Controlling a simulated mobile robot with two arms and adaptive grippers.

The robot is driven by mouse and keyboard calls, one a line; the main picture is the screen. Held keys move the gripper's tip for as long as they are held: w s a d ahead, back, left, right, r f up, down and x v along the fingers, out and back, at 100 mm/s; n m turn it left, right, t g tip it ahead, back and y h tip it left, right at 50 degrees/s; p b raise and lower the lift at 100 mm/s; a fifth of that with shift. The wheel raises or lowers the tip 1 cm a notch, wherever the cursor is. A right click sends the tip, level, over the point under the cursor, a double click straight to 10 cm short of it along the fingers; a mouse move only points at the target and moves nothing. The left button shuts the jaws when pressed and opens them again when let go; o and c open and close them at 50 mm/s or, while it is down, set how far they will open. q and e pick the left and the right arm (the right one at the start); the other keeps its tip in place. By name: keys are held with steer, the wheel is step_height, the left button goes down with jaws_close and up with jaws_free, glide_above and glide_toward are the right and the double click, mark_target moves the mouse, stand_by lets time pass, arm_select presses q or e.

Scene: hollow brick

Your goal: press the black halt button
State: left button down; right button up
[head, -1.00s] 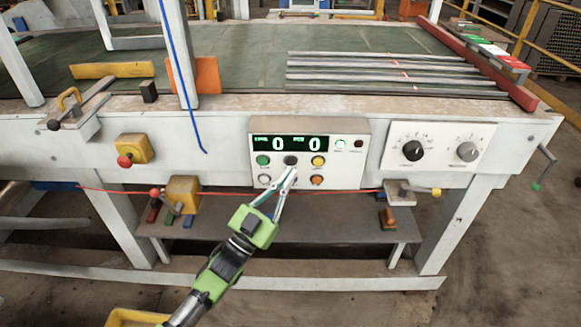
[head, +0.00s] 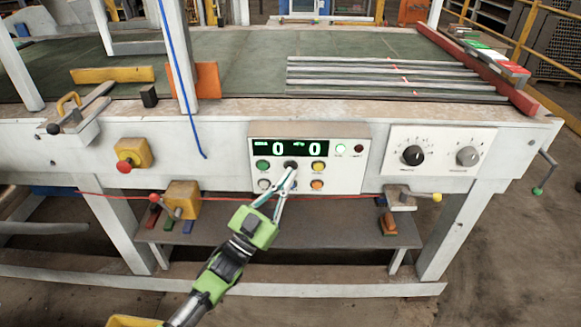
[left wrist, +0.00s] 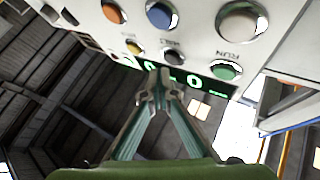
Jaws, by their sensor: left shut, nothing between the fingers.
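The black halt button (head: 290,165) is the middle one of the upper row on the white control panel (head: 345,180), between a green button (head: 262,165) and a yellow button (head: 318,166). In the left wrist view it is the dark button (left wrist: 172,56) beyond my fingertips. My left gripper (head: 290,173) is shut and empty, its tips pointing up at the panel, just below the black button in the head view. I cannot tell whether they touch it. The fingers (left wrist: 157,92) show closed in the left wrist view. My right gripper is not in view.
A white button (head: 264,184) and an orange button (head: 317,184) are in the lower row; my fingers cover the blue one (left wrist: 161,15) in the head view. A display (head: 290,148) showing zeros is above. A red cord (head: 130,194) runs below the panel.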

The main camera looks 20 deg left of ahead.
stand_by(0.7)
arm_select(q)
steer(key=shift+w+a, duration=0.15)
steer(key=shift+w, duration=0.25)
steer(key=shift+w+a+b, duration=0.1)
steer(key=shift+w+b, duration=0.25)
steer(key=shift+b, duration=0.1)
stand_by(0.4)
steer(key=shift+s, duration=0.15)
steer(key=shift+s+d+p, duration=0.25)
steer(key=shift+s+p, duration=0.2)
steer(key=shift+s, duration=0.2)
steer(key=shift+s+d+p, duration=0.2)
steer(key=shift+s+p, duration=0.2)
steer(key=shift+s, duration=0.4)
steer(key=shift+s+d+p, duration=0.25)
steer(key=shift+s+p, duration=0.15)
steer(key=shift+s, duration=0.4)
steer(key=shift+s+d+p, duration=0.2)
steer(key=shift+s+p, duration=0.2)
steer(key=shift+s, duration=0.4)
